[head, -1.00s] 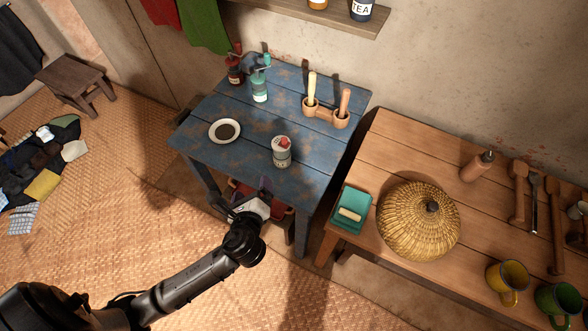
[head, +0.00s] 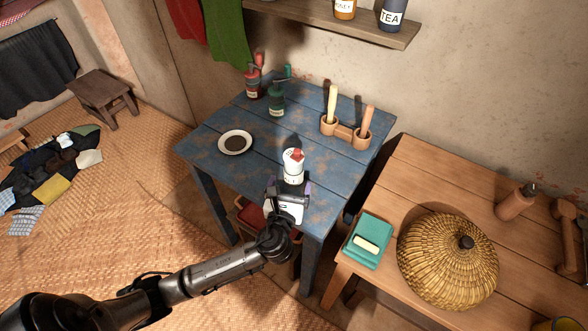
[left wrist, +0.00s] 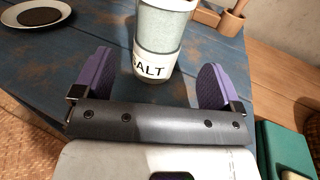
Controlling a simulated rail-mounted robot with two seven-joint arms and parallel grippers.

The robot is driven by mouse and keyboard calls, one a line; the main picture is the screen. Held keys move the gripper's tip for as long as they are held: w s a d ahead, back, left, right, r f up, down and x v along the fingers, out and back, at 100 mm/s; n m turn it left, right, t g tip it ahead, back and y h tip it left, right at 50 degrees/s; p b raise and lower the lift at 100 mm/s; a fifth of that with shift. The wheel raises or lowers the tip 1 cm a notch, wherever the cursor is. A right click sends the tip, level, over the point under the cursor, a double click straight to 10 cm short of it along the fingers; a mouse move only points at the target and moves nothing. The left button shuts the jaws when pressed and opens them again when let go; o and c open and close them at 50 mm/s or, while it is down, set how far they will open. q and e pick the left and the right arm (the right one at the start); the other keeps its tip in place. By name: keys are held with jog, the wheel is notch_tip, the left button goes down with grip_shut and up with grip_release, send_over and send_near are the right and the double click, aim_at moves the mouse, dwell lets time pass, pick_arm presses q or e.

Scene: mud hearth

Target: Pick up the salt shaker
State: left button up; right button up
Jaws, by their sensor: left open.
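The salt shaker (head: 293,168) is a pale cylinder with a red-marked top, upright near the front of the blue table (head: 232,172). In the left wrist view the salt shaker (left wrist: 158,40) shows its "SALT" label, and its top is cut off by the frame. My left gripper (head: 287,192) is at the table's front side, just in front of the shaker. Its purple fingers are open in the left wrist view (left wrist: 155,82), one to each side of the shaker's lower part, with gaps on both sides. My right gripper is not in view.
A plate with dark contents (head: 235,143) lies left of the shaker. A red bottle (head: 253,84) and a green bottle (head: 277,101) stand behind.

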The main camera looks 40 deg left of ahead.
aim_at(291, 177)
pick_arm(q)
jog(key=shift+x, duration=0.85)
jog(key=b+x, duration=0.2)
jog(key=x, duration=0.2)
jog(key=shift+w+a+f, duration=0.1)
jog(key=shift+a+f, duration=0.05)
jog(key=shift+a, duration=0.05)
jog(key=shift+w+a, duration=0.15)
jog(key=shift+w, duration=0.2)
jog(key=shift+c, duration=0.3)
jog(key=c, duration=0.9)
jog(key=shift+c, duration=0.6)
